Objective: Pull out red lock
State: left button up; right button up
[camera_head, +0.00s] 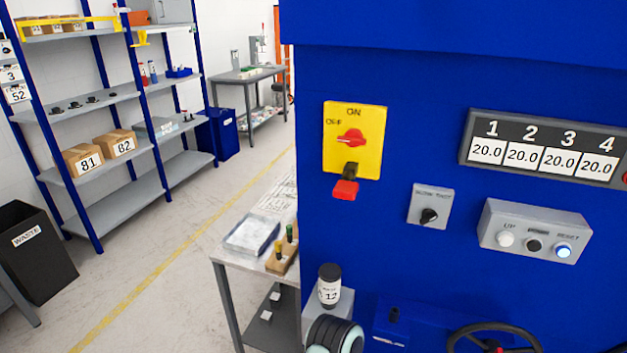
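The red lock (345,190) hangs at the lower edge of the yellow switch plate (370,115) on the blue machine. Its dark upper part (350,169) overlaps the bottom of the plate. The red rotary switch (351,138) sits just above the lock, on the plate marked ON and OFF. Neither of my grippers shows, and nothing touches the lock.
The blue machine (400,60) fills the right side, with a small knob box (430,205), button box (535,230) and number display (545,147). A labelled black-capped jar (329,287) stands below. A side table (230,254) stands left; open floor (185,255) lies beyond.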

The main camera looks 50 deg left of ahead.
aim_at(345, 189)
jog(key=k+j, duration=0.1)
jog(key=j, duration=0.25)
jog(key=k+j, duration=0.1)
jog(key=j, duration=0.25)
jog(key=k+j, duration=0.1)
jog(key=j, duration=0.25)
jog(key=k+j, duration=0.1)
jog(key=j, duration=0.25)
